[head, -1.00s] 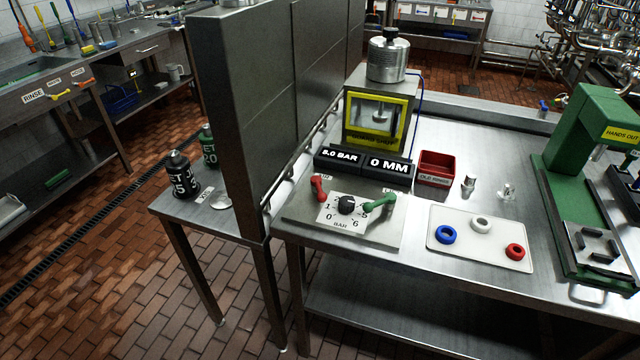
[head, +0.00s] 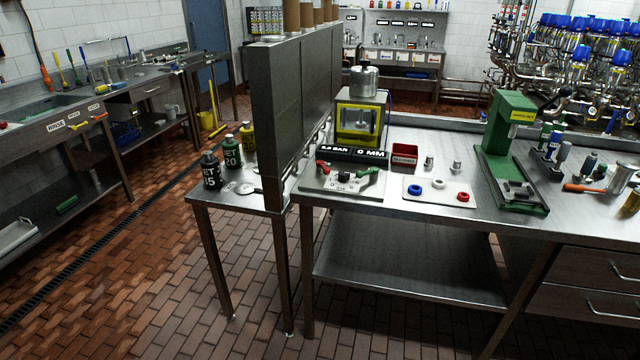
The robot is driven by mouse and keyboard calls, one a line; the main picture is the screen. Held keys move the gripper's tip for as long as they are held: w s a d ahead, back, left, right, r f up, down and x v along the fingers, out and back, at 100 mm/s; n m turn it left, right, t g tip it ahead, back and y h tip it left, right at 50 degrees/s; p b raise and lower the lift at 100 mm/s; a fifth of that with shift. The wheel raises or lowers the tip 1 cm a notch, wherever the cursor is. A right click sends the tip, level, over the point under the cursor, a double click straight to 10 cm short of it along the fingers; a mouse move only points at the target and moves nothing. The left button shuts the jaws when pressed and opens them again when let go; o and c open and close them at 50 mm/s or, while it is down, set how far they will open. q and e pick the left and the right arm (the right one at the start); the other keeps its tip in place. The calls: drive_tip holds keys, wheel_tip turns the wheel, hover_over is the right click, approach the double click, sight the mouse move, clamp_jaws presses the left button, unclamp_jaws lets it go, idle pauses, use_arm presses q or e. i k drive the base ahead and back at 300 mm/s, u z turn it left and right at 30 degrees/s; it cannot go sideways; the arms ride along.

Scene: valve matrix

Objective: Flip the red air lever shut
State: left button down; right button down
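The red air lever (head: 323,167) is at the left of a small metal control panel (head: 318,185) on the steel table. A dark pressure knob (head: 343,177) sits in the middle of that panel, and a green lever (head: 368,171) is at its right. Behind the panel stands a yellow-framed test chamber (head: 358,122). In front of the chamber a dark display (head: 371,154) reads "0 MM" on its right half; the left half is too small to read surely. Neither of my grippers is in the head view.
A tall steel partition (head: 290,110) stands close left of the panel. Bottles (head: 211,171) stand beyond it. A white tray with rings (head: 437,201), a red box (head: 404,156) and a green press (head: 508,150) are to the right. The floor in front is clear.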

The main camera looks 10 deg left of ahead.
sight(319, 163)
drive_tip(key=z, duration=0.75)
drive_tip(key=i, duration=1.05)
drive_tip(key=u, duration=0.5)
drive_tip(key=i, duration=0.8)
drive_tip(key=u, duration=0.8)
